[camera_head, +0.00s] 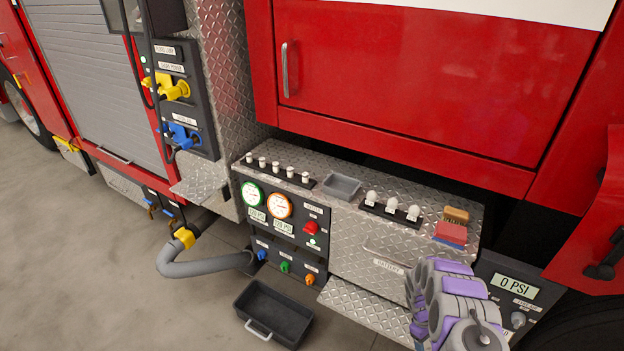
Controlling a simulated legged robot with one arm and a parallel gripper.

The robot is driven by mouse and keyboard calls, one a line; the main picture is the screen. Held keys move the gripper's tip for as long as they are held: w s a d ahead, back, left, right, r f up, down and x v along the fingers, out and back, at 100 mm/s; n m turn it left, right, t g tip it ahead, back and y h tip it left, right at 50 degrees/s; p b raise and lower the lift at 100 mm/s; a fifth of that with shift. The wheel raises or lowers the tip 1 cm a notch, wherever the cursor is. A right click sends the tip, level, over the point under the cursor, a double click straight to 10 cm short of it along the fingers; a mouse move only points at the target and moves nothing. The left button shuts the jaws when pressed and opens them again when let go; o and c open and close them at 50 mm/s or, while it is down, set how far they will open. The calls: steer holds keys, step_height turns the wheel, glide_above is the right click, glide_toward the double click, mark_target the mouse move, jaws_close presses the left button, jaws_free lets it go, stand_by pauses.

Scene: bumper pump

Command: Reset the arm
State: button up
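My arm, grey with purple panels, shows at the lower right, in front of the bumper's right end. Its links look folded together and cover part of the silver diamond-plate bumper (365,245). No fingertips can be made out, so my gripper's state does not show. No object is seen held by the arm.
A red fire truck carries a pump panel with two gauges (265,203). The bumper top holds a grey tray (341,186), several white bulbs, a brush (456,215) and a red-and-blue block (450,234). A black bin (273,313) and grey hose (205,266) sit below. Floor at left is clear.

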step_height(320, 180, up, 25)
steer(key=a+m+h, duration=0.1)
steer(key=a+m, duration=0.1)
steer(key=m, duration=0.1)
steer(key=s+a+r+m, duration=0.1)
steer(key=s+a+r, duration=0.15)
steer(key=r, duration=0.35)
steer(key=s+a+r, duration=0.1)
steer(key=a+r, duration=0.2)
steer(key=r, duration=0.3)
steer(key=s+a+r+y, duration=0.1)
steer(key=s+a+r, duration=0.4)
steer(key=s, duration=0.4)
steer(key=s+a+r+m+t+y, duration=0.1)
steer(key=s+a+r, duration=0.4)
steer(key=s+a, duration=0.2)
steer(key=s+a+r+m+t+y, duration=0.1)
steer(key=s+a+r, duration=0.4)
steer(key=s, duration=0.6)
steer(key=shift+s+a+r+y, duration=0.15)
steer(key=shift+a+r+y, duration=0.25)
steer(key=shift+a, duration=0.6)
